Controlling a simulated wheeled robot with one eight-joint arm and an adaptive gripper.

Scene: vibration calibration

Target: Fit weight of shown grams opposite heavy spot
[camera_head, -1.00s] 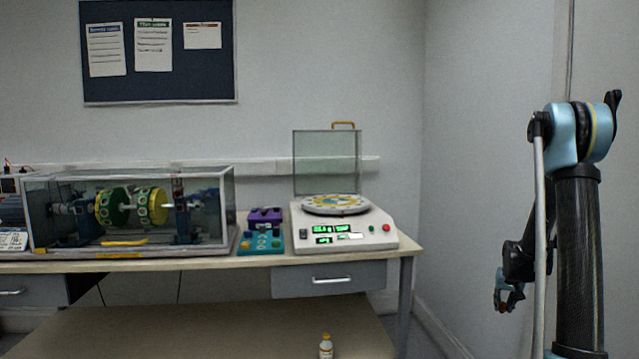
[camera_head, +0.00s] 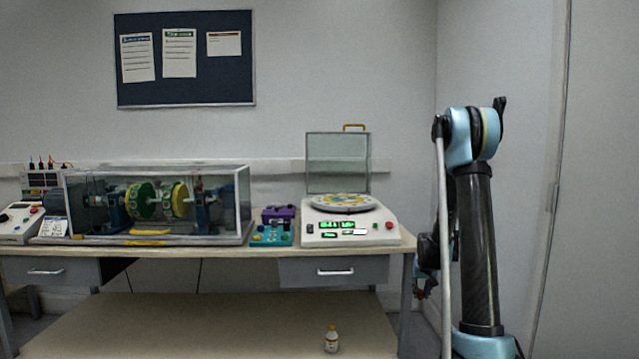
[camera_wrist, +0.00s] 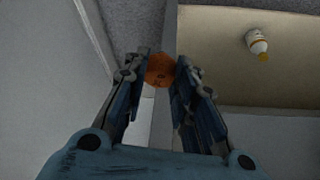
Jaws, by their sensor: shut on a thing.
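The balancing machine (camera_head: 391,240) is a white unit on the bench, with a round disc (camera_head: 343,203) marked in yellow and light colours on top. Its clear lid (camera_head: 338,164) stands raised behind the disc. Green digits (camera_head: 343,226) glow on its front, too small to read surely. A teal rack (camera_head: 271,237) with small coloured pieces stands left of it. My gripper (camera_wrist: 160,72) is shut on a round orange-copper weight (camera_wrist: 160,70) at its fingertips. In the head view my gripper is low on the right, partly hidden by my arm, away from the disc.
A purple box (camera_head: 278,214) sits at the rack's back. A clear-cased rotor rig (camera_head: 155,203) fills the bench's left. A small white bottle (camera_head: 331,340) stands on the lower shelf (camera_head: 220,320); it also shows in the wrist view (camera_wrist: 256,42). A wall is close on the right.

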